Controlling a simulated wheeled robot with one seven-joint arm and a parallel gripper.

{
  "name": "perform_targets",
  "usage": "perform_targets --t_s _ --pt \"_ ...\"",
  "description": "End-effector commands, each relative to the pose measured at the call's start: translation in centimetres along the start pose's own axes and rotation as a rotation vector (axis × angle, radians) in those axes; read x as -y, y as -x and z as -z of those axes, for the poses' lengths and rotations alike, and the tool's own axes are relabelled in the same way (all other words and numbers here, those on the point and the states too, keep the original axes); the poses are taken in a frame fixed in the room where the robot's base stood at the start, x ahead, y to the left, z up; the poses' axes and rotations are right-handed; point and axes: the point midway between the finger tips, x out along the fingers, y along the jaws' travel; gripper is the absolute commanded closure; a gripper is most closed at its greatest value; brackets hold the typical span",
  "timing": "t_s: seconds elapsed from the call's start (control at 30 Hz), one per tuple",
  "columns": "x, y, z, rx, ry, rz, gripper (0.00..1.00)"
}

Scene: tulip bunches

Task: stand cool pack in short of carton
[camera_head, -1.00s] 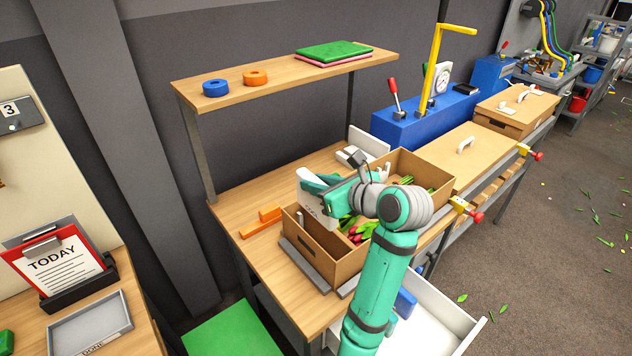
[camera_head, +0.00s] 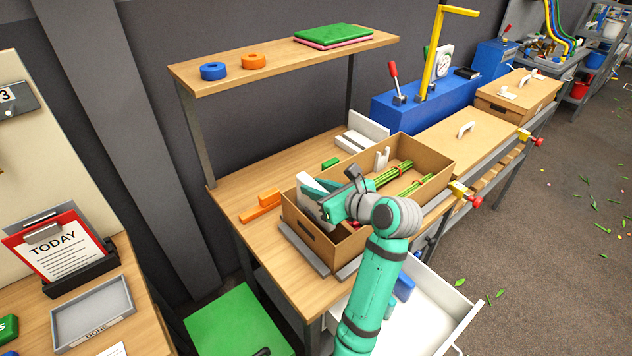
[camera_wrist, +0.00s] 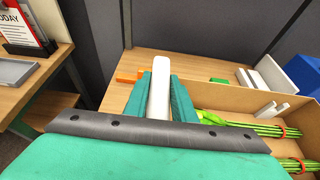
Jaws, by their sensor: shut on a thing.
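The cool pack (camera_head: 311,184) is a white slab held in my gripper (camera_head: 325,207), which is shut on it. In the wrist view the white pack (camera_wrist: 159,88) stands between the two green fingers of my gripper (camera_wrist: 160,100). The open cardboard carton (camera_head: 431,155) sits on the workbench, and its wall also shows in the wrist view (camera_wrist: 228,97). The pack is at the carton's left end. My gripper and arm hide much of that end, so I cannot tell whether the pack touches the carton's floor or wall.
Banded green stems (camera_head: 394,174) lie in the carton, near a white upright holder (camera_head: 382,158). Orange blocks (camera_head: 262,205) lie left of the carton. A shelf (camera_head: 290,55) spans above the bench's back. A lidded carton (camera_head: 515,100) stands farther right.

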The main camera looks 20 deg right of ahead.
Motion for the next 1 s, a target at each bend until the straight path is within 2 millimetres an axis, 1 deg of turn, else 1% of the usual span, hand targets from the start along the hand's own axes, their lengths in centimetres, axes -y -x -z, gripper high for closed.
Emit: perform_targets --t_s 0.5,0.7,1.0 --pt "-0.1 -1.3 3.0 0.001 0.0 -0.002 1.0" --pt "-0.1 -1.6 3.6 0.002 0.001 -0.001 1.0" --pt "0.0 -1.6 3.8 0.002 0.0 0.001 1.0"
